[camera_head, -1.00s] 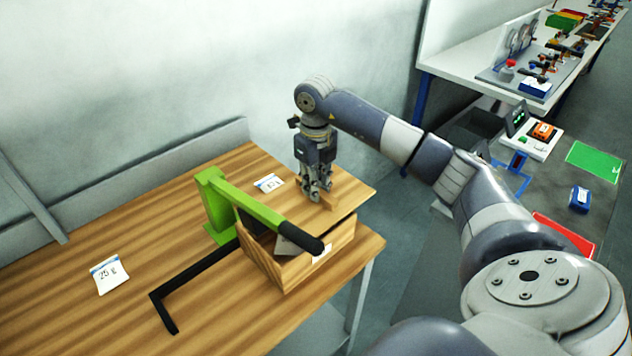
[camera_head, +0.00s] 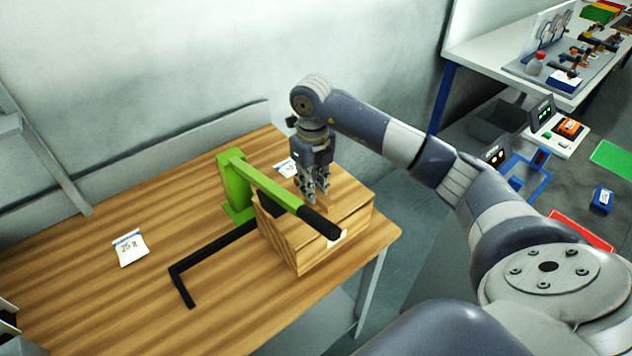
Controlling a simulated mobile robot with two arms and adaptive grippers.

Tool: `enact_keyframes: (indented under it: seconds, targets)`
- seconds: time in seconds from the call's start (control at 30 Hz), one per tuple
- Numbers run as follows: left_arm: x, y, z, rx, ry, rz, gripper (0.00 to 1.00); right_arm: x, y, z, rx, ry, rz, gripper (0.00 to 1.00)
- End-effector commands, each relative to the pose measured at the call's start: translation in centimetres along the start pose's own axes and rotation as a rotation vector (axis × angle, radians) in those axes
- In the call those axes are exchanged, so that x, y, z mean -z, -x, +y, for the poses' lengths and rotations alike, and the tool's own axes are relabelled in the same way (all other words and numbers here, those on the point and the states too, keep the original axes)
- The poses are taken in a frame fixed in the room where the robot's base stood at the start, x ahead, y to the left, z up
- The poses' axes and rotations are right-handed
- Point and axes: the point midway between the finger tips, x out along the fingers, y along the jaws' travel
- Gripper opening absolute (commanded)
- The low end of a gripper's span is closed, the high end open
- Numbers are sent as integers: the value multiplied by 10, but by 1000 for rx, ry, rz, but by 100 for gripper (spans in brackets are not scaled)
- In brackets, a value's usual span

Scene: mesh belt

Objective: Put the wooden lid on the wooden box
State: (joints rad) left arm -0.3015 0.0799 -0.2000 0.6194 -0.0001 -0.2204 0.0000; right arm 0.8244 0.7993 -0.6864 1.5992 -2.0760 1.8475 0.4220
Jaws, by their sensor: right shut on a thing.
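The wooden box (camera_head: 298,258) stands near the right end of the wooden table, with a pale label on its front. The wooden lid (camera_head: 345,196) lies over the top of the box, roughly level and lined up with its edges. Whether it is fully seated cannot be told. My right gripper (camera_head: 318,200) points down above the lid and is shut on its small upright wooden handle. The black-tipped green lever crosses in front and hides part of the lid and box.
The green lever stand (camera_head: 236,190) rises beside the box, its black-gripped arm reaching over it. A black angled bar (camera_head: 205,258) lies on the table (camera_head: 90,295). Paper labels lie at the left (camera_head: 130,247) and behind the box (camera_head: 286,167). The table's left part is mostly clear.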

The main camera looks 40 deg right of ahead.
Motion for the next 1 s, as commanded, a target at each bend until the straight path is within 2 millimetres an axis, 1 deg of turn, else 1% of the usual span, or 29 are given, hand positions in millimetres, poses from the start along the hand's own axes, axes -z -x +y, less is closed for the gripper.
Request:
enact_keyframes:
  seconds: [0.53, 1.0]
  targets:
    - [2, -3, 0, 1, 0, 3, 93, 0, -2, -1, 0, -1, -2, 0]
    - [1, -8, 0, 1, 0, 3, 93, 0, -9, -1, 0, -1, -1, 0]
